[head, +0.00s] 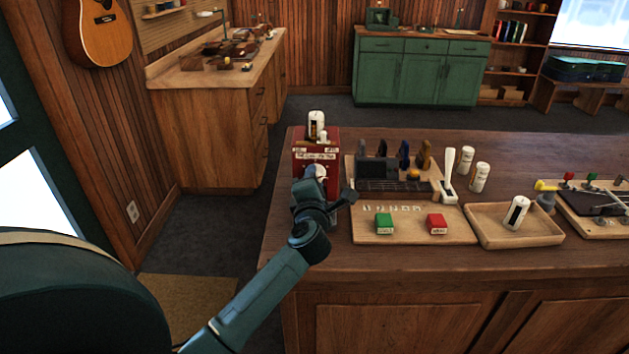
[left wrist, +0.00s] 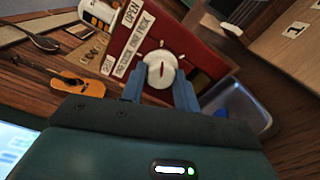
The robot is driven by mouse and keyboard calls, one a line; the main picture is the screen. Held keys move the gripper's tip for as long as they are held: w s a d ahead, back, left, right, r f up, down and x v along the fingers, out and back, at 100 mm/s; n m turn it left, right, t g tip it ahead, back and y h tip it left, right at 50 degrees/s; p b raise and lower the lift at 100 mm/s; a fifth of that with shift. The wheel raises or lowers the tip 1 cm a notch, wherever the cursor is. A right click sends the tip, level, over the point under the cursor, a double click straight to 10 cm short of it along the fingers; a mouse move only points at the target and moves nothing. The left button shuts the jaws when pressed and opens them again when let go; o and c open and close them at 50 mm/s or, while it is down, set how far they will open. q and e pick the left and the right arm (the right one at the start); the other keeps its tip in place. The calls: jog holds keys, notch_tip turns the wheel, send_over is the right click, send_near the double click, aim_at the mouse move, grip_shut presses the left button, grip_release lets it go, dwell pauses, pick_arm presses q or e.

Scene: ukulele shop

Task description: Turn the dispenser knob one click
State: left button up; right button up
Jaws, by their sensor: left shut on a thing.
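The red dispenser (head: 303,165) stands at the left end of the wooden counter, with white labels on its front. It fills the upper middle of the left wrist view (left wrist: 195,45), tilted there. Its round white knob (left wrist: 160,69) carries a red pointer line and sits between the two blue fingers of my left gripper (left wrist: 160,84). The fingers are shut on the knob's sides. In the head view my left gripper (head: 316,178) reaches the dispenser front and hides most of the knob. My right gripper is not in view.
A tray (head: 483,231) holds a white bottle. A metal bin (left wrist: 238,97) sits below the dispenser's front.

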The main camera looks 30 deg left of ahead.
pick_arm(q)
jog(key=shift+r, duration=0.2)
jog(key=o, duration=1)
jog(key=shift+w+f, duration=0.15)
jog(key=shift+c, duration=0.2)
jog(key=b+v, duration=0.1)
jog(key=v, duration=1.2)
